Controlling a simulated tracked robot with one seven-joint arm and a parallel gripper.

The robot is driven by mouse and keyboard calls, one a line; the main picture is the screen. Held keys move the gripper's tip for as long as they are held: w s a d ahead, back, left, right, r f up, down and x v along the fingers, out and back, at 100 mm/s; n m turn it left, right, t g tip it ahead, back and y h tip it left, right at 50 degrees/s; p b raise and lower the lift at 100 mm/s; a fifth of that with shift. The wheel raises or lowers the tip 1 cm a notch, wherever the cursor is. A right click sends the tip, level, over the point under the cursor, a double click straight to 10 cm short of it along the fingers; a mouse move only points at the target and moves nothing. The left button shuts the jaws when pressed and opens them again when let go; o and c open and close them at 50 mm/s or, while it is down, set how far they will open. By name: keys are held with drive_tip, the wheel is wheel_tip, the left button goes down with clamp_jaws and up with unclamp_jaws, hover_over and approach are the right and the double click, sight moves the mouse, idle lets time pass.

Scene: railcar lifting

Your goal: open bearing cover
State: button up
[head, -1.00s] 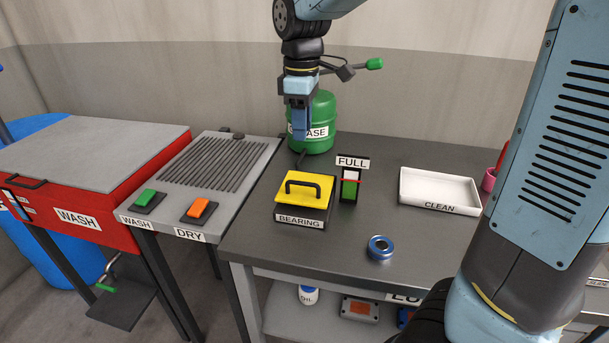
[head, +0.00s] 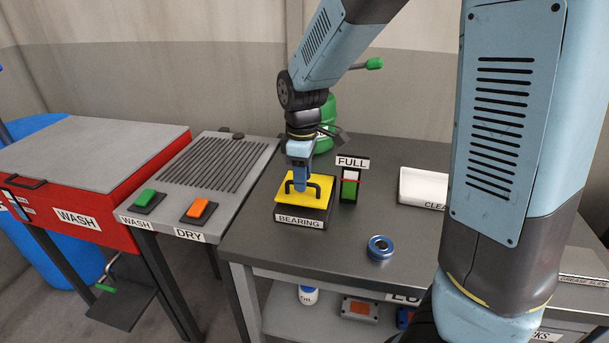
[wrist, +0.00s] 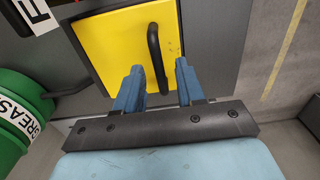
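The bearing box (head: 300,216) stands on the dark bench, with a "BEARING" label on its front. Its yellow cover (head: 318,198) is closed and has a black bar handle (head: 316,185). My gripper (head: 299,187) points down at the cover, right at the handle in the head view. In the wrist view my gripper (wrist: 156,72) has its two blue fingers apart, with the handle (wrist: 157,58) between their tips and the yellow cover (wrist: 112,45) beyond. I cannot tell whether either finger touches the handle.
A gauge marked "FULL" (head: 350,188) stands close right of the box. The green grease drum (head: 326,140) is behind, partly hidden by my arm. A blue ring bearing (head: 380,248) lies at front right. A white "CLEAN" tray (head: 420,187) is farther right. The bench between is clear.

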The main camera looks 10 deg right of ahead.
clamp_jaws()
idle(0.4)
